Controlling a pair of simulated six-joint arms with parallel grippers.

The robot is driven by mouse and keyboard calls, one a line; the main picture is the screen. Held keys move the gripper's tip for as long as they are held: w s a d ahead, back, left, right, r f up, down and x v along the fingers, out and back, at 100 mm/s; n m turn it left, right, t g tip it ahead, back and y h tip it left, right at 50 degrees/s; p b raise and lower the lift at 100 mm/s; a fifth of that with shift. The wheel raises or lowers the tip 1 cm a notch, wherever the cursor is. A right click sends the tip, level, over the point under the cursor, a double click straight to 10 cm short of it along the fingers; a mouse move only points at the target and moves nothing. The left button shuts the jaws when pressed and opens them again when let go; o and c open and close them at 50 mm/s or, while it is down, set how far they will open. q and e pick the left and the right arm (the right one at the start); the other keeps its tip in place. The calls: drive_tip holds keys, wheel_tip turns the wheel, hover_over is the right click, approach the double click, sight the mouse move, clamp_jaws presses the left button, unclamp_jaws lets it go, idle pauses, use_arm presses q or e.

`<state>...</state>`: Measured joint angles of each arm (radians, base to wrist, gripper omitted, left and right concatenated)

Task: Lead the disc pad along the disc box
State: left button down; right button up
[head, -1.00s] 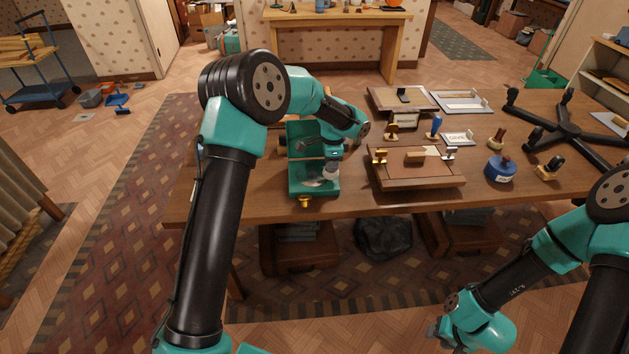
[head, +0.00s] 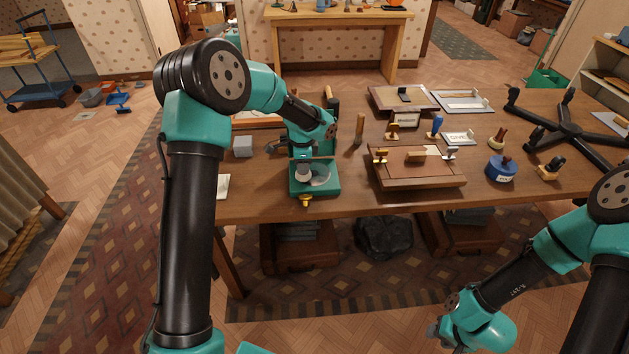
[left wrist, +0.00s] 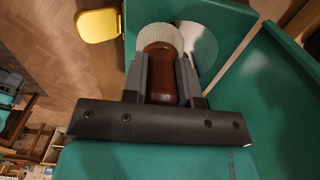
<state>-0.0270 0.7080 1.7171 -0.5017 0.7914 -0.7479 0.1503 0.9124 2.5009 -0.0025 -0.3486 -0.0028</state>
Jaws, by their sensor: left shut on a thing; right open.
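The disc box (head: 331,189) is an open green box with a gold knob at its front, on the near edge of the table. A shiny silver disc (head: 321,180) lies inside it; it also shows in the left wrist view (left wrist: 205,45). My left gripper (left wrist: 162,80) is shut on the brown handle of the disc pad (left wrist: 160,36), which has a pale ribbed head. In the head view the pad (head: 303,173) is over the left part of the box. I cannot tell whether it touches the disc. My right gripper (head: 437,331) is open and empty, low at the front right, away from the table.
A wooden board with clamps (head: 418,170) lies right of the box. A blue round pot (head: 501,169), several stamps and a black cross-shaped stand (head: 560,130) are further right. A grey block (head: 243,146) lies left of the box.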

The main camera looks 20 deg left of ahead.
use_arm(q)
drive_tip(key=shift+f, duration=0.6)
drive_tip(key=shift+f, duration=0.3)
idle(0.4)
drive_tip(key=shift+w+d, duration=0.3)
drive_tip(key=shift+d, duration=0.4)
drive_tip(key=shift+w+d, duration=0.35)
drive_tip(key=shift+d, duration=0.35)
drive_tip(key=shift+w+d, duration=0.3)
drive_tip(key=shift+d, duration=0.4)
drive_tip(key=shift+w+d, duration=0.35)
drive_tip(key=shift+d, duration=0.4)
drive_tip(key=shift+w+d, duration=0.3)
drive_tip(key=shift+d, duration=0.4)
drive_tip(key=shift+w+d, duration=0.35)
drive_tip(key=shift+d, duration=0.4)
drive_tip(key=shift+r, duration=1.2)
